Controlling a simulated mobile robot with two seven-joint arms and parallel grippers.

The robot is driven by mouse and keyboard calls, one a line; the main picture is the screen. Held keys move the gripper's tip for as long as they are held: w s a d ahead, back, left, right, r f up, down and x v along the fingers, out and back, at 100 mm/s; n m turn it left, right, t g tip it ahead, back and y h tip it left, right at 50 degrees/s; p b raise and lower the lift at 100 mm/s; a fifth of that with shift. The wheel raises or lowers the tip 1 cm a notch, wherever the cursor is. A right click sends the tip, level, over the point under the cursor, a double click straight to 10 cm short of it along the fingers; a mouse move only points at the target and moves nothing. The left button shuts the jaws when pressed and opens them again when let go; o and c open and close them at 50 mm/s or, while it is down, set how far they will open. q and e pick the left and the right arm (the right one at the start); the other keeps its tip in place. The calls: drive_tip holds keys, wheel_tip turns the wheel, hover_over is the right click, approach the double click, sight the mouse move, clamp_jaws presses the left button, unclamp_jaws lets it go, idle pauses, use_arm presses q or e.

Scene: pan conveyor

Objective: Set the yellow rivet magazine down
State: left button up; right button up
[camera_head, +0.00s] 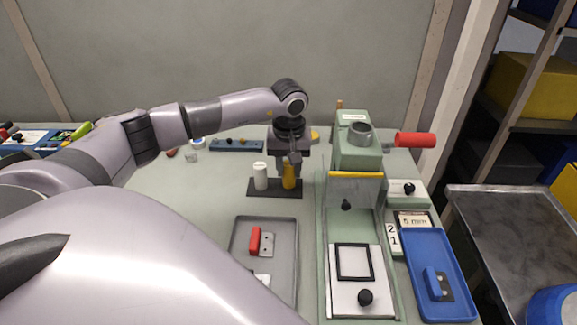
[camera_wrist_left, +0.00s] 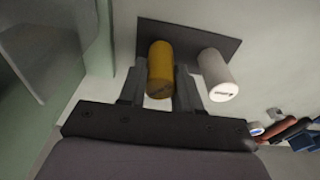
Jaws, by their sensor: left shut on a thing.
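The yellow rivet magazine (camera_head: 289,178) is an upright cylinder at the right part of a dark rack plate (camera_head: 274,194). Its foot appears at the plate, but I cannot tell whether it touches. My left gripper (camera_head: 291,163) comes down from above and is shut on it. In the left wrist view the yellow magazine (camera_wrist_left: 160,72) sits between the two fingers (camera_wrist_left: 160,88), over the dark plate (camera_wrist_left: 165,27). A white magazine (camera_head: 260,176) stands beside it on the same plate, also seen in the left wrist view (camera_wrist_left: 216,76). My right gripper is out of view.
A green press (camera_head: 354,150) with a red handle (camera_head: 415,140) stands to the right. A grey tray (camera_head: 292,225) with a red-handled part (camera_head: 254,241) lies in front. A blue tray (camera_head: 419,245) is at right. Small items (camera_head: 236,145) lie behind.

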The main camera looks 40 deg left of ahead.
sight(289, 168)
use_arm(q)
drive_tip(key=shift+f, duration=0.3)
drive_tip(key=shift+f, duration=0.25)
drive_tip(key=o, duration=0.9)
drive_tip(key=shift+r, duration=0.1)
drive_tip(key=shift+o, duration=0.2)
drive_tip(key=shift+r, duration=0.15)
wheel_tip(289, 168, up, 12)
drive_tip(key=s+b, duration=0.1)
drive_tip(key=shift+d, duration=0.45)
